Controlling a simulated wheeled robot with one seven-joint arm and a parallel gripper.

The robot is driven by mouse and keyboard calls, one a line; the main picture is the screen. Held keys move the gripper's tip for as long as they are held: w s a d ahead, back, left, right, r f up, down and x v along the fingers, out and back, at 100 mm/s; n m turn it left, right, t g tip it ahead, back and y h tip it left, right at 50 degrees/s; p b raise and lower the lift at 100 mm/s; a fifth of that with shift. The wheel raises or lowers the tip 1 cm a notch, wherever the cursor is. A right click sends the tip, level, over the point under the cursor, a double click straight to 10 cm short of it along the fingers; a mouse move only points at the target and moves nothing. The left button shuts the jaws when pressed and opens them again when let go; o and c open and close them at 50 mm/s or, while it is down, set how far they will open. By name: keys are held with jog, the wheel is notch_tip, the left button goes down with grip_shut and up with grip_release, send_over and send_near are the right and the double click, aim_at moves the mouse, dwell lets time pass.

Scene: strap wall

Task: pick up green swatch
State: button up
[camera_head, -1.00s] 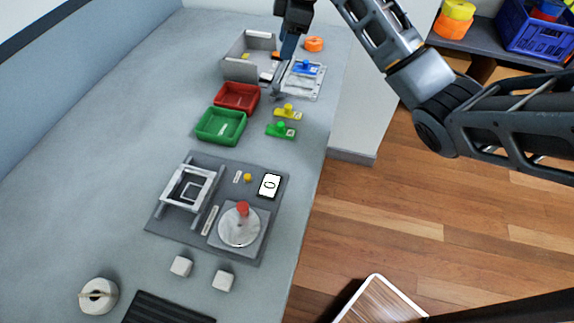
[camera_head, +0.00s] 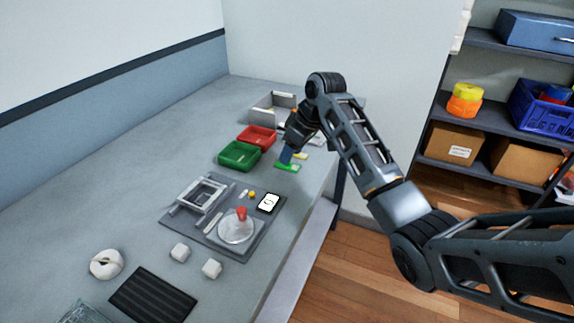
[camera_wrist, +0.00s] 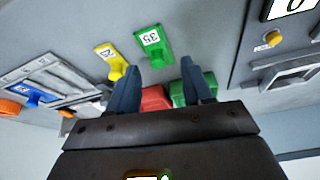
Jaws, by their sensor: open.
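The green swatch (camera_head: 287,167) lies flat on the grey bench, right of the green tray, with my gripper (camera_head: 286,155) just above its back part. In the wrist view the green swatch (camera_wrist: 152,44) shows a white label reading 35 and a raised green knob. My gripper (camera_wrist: 157,80) is open there, its two blue fingers apart and nothing between them; the swatch lies beyond the fingertips. The yellow swatch (camera_wrist: 112,58) lies beside the green one, and a blue swatch (camera_wrist: 32,94) sits on a clear-and-grey plate farther left.
A green tray (camera_head: 226,163) and a red tray (camera_head: 243,139) stand left of the swatches. A grey bin (camera_head: 262,108) is behind them. A scale with a round pan (camera_head: 237,227) and a frame (camera_head: 203,193) sit on a dark board in front.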

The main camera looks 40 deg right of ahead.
jog(key=shift+x, duration=1.55)
jog(key=shift+d, duration=0.15)
grip_shut()
